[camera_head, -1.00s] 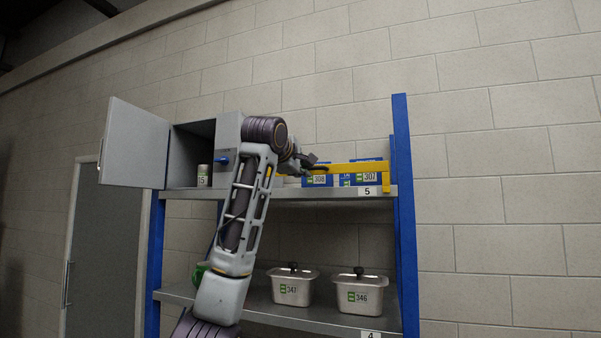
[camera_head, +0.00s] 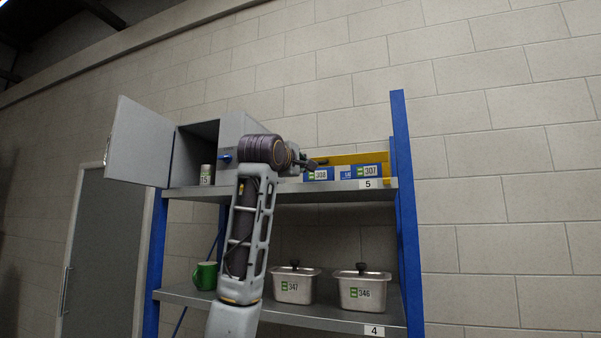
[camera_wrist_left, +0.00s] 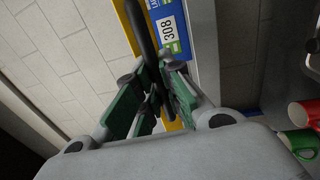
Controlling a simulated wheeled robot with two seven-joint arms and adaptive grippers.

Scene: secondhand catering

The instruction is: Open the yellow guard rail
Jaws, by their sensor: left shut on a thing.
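The yellow guard rail (camera_head: 350,158) is on the top shelf at right, showing above and behind the blue boxes rather than across their fronts. It also shows as a yellow strip in the left wrist view (camera_wrist_left: 127,28). A dark bar (camera_wrist_left: 140,35) beside it, apparently its handle, runs down between the green finger pads. My left gripper (camera_head: 309,163) is at the rail's left end and shut on this bar; its fingers also show in the left wrist view (camera_wrist_left: 152,92). My right gripper is not in view.
Blue boxes 308 (camera_head: 320,175) and 307 (camera_head: 366,171) stand on the top shelf (camera_head: 300,192). A grey cabinet (camera_head: 231,135) with its door (camera_head: 139,142) open is left of my arm. Lidded pans 347 (camera_head: 294,287) and 346 (camera_head: 362,293) and a green mug (camera_head: 205,276) sit below.

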